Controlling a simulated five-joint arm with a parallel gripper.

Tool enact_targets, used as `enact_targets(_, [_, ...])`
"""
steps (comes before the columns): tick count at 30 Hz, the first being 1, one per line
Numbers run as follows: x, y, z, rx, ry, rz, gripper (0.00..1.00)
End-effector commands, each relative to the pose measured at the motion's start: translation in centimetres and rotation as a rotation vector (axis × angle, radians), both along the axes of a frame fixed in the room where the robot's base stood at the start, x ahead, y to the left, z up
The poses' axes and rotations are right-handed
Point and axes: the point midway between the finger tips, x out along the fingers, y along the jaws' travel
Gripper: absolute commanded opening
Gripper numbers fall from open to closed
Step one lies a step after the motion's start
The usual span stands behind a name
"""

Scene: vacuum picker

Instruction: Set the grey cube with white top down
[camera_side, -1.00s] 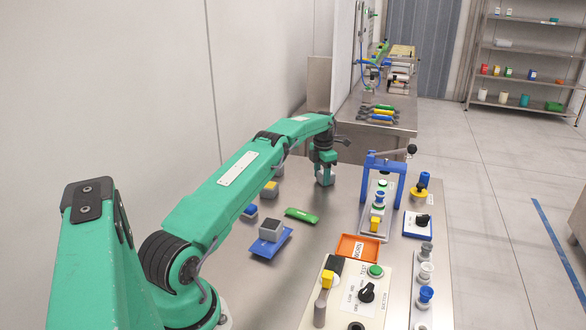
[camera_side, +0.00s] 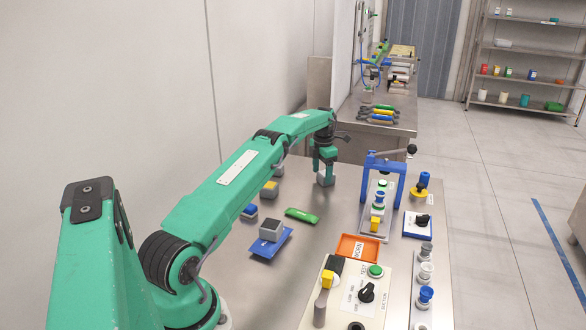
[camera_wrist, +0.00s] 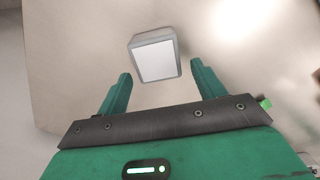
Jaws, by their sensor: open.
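The grey cube with white top (camera_wrist: 154,56) rests on the steel table in the wrist view, its white face toward the camera. It lies just past my open fingertips, between their lines. My gripper (camera_wrist: 159,75) is open, with one green finger on each side and a gap to the cube. In the side view the cube (camera_side: 325,180) stands near the far end of the table, partly hidden by my gripper (camera_side: 326,165) right above it. Whether a finger touches it there is too small to tell.
A grey cube with dark top (camera_side: 271,229) sits on a blue pad (camera_side: 270,245). A green piece (camera_side: 301,215), yellow-topped block (camera_side: 269,188) and blue-topped block (camera_side: 249,211) lie nearby. A blue press frame (camera_side: 384,170), orange tray (camera_side: 344,248) and control panel (camera_side: 346,300) stand right.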

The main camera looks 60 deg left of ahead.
Motion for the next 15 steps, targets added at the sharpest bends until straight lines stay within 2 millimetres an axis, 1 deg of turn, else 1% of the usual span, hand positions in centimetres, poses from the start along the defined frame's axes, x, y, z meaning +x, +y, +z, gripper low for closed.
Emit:
enact_targets(1, [0.0,0.0,0.7,0.002,-0.002,0.000,0.69])
enact_targets(8, [0.0,0.0,3.9,0.002,-0.003,0.000,0.69])
enact_targets(15, [0.0,0.0,5.6,0.001,-0.001,0.000,0.69])
